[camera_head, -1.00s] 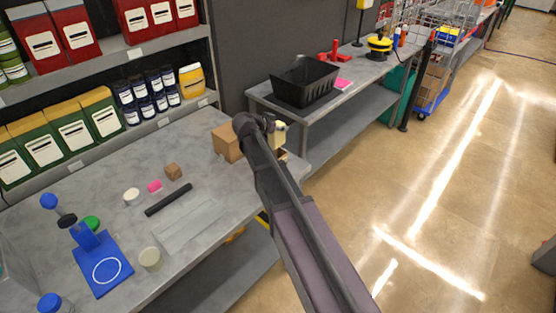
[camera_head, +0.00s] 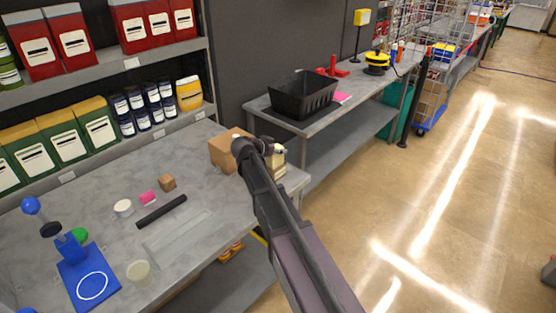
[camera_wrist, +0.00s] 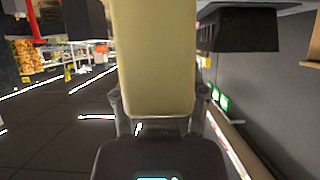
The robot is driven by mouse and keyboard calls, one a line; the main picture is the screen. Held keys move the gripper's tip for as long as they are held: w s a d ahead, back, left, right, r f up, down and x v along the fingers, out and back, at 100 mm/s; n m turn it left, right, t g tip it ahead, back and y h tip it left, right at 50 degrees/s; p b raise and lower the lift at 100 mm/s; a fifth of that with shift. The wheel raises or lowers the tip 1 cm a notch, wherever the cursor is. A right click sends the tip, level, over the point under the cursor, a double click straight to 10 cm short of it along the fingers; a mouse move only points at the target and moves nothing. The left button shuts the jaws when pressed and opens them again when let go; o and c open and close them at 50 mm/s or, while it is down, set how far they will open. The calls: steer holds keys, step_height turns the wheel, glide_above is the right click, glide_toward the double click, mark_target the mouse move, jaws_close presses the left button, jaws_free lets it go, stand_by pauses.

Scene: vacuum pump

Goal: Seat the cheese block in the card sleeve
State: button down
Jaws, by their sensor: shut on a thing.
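The pale yellow cheese block (camera_wrist: 157,60) stands large in the middle of the wrist view, between the fingers of my gripper (camera_wrist: 162,108), which is shut on it. In the head view my gripper (camera_head: 272,150) is over the right end of the near bench, and the block (camera_head: 279,159) shows just right of the wrist. A brown card box (camera_head: 227,151) stands just left of my gripper; I cannot tell if it is the card sleeve. My arm hides part of that area, so contact under the block cannot be seen.
The near bench (camera_head: 105,185) holds a black bar (camera_head: 162,212), a small brown cube (camera_head: 167,183), a pink block (camera_head: 148,198), pots and a blue stand (camera_head: 88,275). A second bench behind carries a black bin (camera_head: 303,94). Shelves with tins rise at left.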

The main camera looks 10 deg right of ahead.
mark_target(277, 156)
steer(key=shift+f+b, duration=1.9)
steer(key=shift+b, duration=0.05)
steer(key=shift+f, duration=0.1)
steer(key=shift+c, duration=0.6)
jaws_free()
steer(key=shift+s+a+r, duration=0.1)
steer(key=shift+s+r, duration=0.05)
steer(key=shift+r, duration=0.15)
steer(key=p+v, duration=0.6)
steer(key=v, duration=0.5)
steer(key=shift+s+a, duration=0.15)
steer(key=shift+a, duration=0.15)
